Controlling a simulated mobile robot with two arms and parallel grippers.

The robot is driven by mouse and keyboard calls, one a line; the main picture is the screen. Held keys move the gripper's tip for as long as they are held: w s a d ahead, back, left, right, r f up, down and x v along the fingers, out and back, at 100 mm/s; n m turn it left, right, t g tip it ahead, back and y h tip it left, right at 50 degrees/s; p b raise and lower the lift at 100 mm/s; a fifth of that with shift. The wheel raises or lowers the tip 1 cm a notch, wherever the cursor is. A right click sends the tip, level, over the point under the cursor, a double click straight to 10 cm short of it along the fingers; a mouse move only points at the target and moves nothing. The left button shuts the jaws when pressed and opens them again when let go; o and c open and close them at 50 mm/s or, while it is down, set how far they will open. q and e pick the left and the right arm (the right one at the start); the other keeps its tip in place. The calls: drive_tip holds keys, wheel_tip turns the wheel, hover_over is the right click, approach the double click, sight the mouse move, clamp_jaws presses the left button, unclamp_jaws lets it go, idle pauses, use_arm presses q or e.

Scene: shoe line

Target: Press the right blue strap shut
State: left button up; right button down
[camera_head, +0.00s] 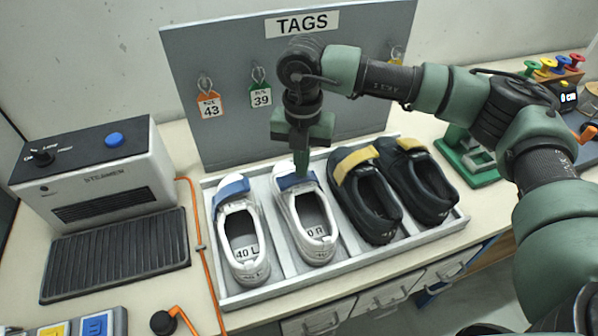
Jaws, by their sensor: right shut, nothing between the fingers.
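Two white shoes stand side by side in the tray. The right white shoe (317,244) has a blue strap (287,182) across its top, and its insole label is partly readable. The left white shoe (252,262) has its own blue strap (232,189) and a label reading 40 L. My right gripper (301,172) comes down from above with its fingers shut and empty. Its tips are at the right part of the right shoe's blue strap and cover some of it. I cannot tell whether they touch or press it. My left gripper is out of view.
The grey tray (284,291) also holds two black shoes, one with a raised-looking yellow strap (355,161). A tag board (194,66) stands close behind. A steamer (97,180) is at left, with an orange cord (206,270) beside the tray. A green stand (467,161) is at right.

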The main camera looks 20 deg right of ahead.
drive_tip(key=shift+r+p, duration=0.7)
drive_tip(key=shift+r, duration=0.4)
wheel_tip(320, 180, up, 7)
drive_tip(key=p, duration=0.3)
drive_tip(key=shift+f, duration=0.1)
